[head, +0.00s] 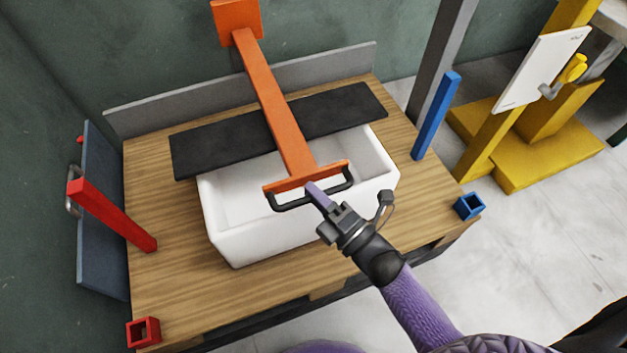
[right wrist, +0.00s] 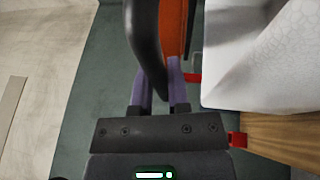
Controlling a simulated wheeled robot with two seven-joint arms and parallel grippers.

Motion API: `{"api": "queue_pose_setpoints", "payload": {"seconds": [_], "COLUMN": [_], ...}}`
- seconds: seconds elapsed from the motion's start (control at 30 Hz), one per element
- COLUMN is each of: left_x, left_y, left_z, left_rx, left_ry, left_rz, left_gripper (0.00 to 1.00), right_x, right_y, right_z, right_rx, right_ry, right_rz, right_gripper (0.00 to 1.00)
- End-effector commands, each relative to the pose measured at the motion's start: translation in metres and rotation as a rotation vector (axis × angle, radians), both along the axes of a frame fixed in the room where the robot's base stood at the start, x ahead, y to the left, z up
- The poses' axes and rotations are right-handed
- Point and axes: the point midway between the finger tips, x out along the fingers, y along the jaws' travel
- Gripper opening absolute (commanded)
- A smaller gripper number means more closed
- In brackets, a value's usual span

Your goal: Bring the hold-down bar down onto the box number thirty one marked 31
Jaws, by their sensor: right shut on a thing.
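The hold-down bar (head: 270,95) is a long orange arm running from an orange block at the back to a crosspiece with a black handle (head: 291,203). My right gripper (head: 317,192) is shut on the handle. In the right wrist view the handle (right wrist: 146,40) stands at its purple fingers (right wrist: 160,90), with the orange bar (right wrist: 175,30) behind. A white open box (head: 235,240) is below the bar's front end; it also shows in the right wrist view (right wrist: 260,50). No number is readable on it. I cannot tell whether bar and box touch. My left gripper is out of view.
A black slab (head: 205,150) lies under the bar at the box's rear. The wooden top (head: 165,280) carries a red post (head: 115,217) at left and a blue post (head: 435,115) at right. A yellow stand (head: 535,145) with a white panel (head: 540,70) is at right.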

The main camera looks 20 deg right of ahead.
Motion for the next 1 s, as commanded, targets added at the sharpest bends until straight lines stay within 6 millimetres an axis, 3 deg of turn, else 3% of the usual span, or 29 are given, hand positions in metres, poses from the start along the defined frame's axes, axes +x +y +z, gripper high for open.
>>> {"api": "queue_pose_setpoints", "payload": {"seconds": [0.03, 0.2, 0.7, 0.73, 0.87, 0.9, 1.0], "left_x": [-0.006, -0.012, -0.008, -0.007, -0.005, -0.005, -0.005], "left_y": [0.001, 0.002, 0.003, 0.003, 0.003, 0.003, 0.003], "left_z": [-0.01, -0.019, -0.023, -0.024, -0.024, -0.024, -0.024], "left_rx": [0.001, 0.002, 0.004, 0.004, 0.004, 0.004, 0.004], "left_ry": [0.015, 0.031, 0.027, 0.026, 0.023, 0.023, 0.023], "left_rz": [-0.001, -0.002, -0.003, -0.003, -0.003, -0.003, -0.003], "left_gripper": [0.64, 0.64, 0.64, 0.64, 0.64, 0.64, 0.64], "right_x": [-0.001, -0.001, 0.0, 0.0, 0.0, 0.0, 0.0], "right_y": [0.004, 0.004, 0.005, 0.005, 0.004, 0.004, 0.003], "right_z": [-0.016, -0.029, -0.032, -0.032, -0.032, -0.032, -0.032], "right_rx": [0.002, 0.001, 0.002, 0.003, 0.002, 0.002, 0.001], "right_ry": [0.005, 0.0, -0.005, -0.006, -0.005, -0.004, -0.003], "right_rz": [0.009, 0.009, 0.011, 0.011, 0.008, 0.007, 0.006], "right_gripper": [0.0, 0.0, 0.0, 0.22, 0.5, 0.55, 0.55]}}
